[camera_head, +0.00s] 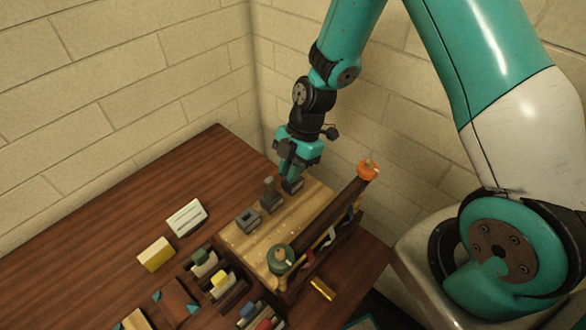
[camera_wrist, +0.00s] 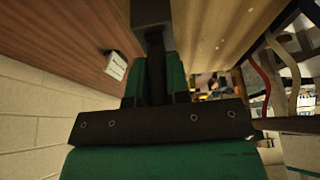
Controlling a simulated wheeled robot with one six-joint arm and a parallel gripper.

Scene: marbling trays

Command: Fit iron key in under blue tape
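My gripper (camera_head: 291,168) is over the back end of a light wooden board, its fingers pointing down. It is closed around the narrow upright stem of a dark grey block (camera_head: 292,186), which may be the iron key. In the wrist view, the block's wide end (camera_wrist: 152,14) shows beyond the green fingers. I cannot tell whether it touches the board. A similar stemmed block (camera_head: 270,201) and a hollow grey block (camera_head: 248,219) stand beside it. A small blue patch (camera_head: 248,309), perhaps the blue tape, marks a row of dark holders at the front; its slot is unclear.
A yellow block (camera_head: 156,254) and a white card (camera_head: 187,217) lie left. Brick walls stand behind.

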